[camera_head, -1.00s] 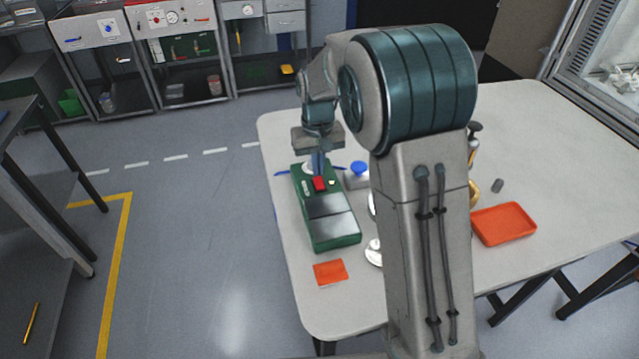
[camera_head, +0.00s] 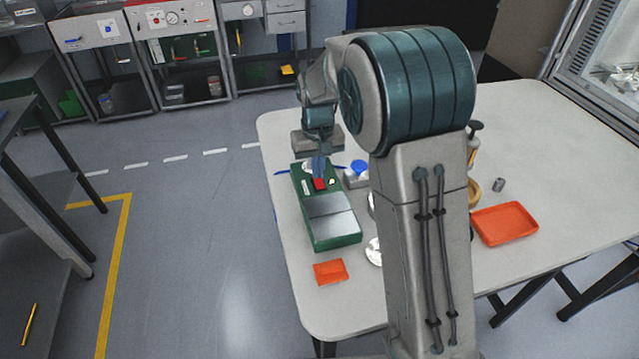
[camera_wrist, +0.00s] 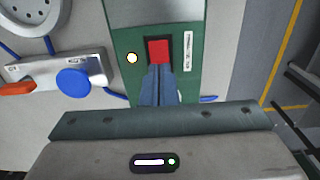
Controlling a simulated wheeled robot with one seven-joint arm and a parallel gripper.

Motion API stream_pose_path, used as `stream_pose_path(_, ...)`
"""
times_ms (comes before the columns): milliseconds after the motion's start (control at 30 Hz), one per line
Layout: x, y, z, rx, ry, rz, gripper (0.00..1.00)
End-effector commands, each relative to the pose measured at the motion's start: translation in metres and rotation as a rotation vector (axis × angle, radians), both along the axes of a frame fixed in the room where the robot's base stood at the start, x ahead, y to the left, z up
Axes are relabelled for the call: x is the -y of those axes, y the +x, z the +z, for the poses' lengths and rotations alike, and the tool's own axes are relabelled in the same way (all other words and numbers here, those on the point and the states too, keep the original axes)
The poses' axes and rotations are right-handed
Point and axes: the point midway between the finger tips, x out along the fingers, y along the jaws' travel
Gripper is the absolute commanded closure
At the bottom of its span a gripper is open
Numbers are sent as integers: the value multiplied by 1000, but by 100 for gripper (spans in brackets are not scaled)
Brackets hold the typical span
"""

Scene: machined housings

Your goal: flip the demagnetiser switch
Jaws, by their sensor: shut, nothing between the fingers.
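The demagnetiser (camera_head: 334,232) is a green box with a metal plate on top, lying on the left part of the table. Its red switch (camera_wrist: 159,51) sits on the green end panel, between a lit pale round lamp (camera_wrist: 132,58) and a white label (camera_wrist: 187,52). My gripper (camera_wrist: 158,68) is shut and empty. Its blue fingertips are at the near edge of the red switch in the wrist view; I cannot tell whether they press on it. In the head view the gripper (camera_head: 319,178) points down over that end, partly covering the switch.
A grey block with a blue knob (camera_wrist: 73,83) stands close beside the demagnetiser. An orange-red piece (camera_head: 330,272) lies in front of it. An orange tray (camera_head: 504,223) and a small grey cylinder (camera_head: 498,185) are to the right. My arm hides the table's middle.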

Motion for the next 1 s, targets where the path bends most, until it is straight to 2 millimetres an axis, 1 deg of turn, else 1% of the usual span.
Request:
stream_pose_path(433, 0, 0, -8, -1, 0, 0, 100)
stream_pose_path(567, 0, 0, -6, 0, 0, 0, 100)
stream_pose_path(667, 0, 0, -1, 0, 0, 0, 100)
stream_pose_path(1000, 0, 0, 27, 1, 0, 0, 100)
